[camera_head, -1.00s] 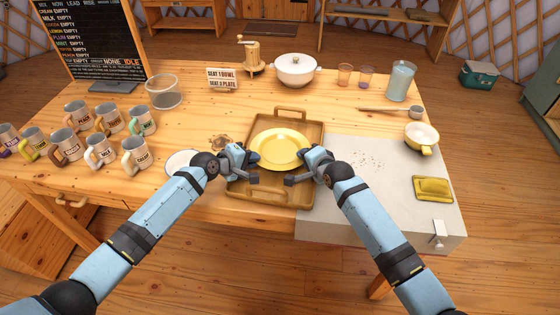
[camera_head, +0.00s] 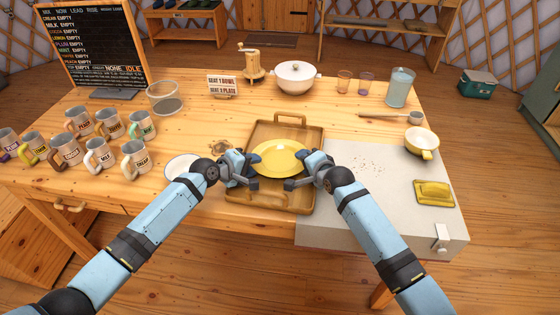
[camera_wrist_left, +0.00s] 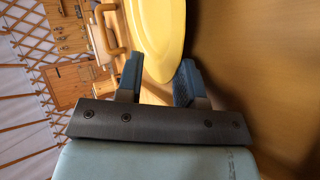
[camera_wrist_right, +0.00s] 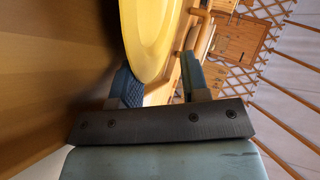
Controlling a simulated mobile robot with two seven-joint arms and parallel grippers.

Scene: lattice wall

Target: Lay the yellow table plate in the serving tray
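The yellow plate (camera_head: 278,157) is level inside the wooden serving tray (camera_head: 272,200), low over its floor; I cannot tell whether it touches. My left gripper (camera_head: 250,172) is at the plate's left rim, and my right gripper (camera_head: 297,173) is at its right rim. In the left wrist view, the plate (camera_wrist_left: 160,35) passes between the parted fingers, with a gap at one finger. In the right wrist view, the plate (camera_wrist_right: 148,40) likewise lies between parted fingers with a gap on one side. Both grippers look open around the rim.
Several labelled mugs (camera_head: 100,155) stand at the left. A white dish (camera_head: 180,165) is partly hidden behind my left arm. A grey slab (camera_head: 340,215) right of the tray holds a yellow sponge-like block (camera_head: 433,192) and a yellow-white bowl (camera_head: 421,142). A lidded white pot (camera_head: 296,77) stands behind.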

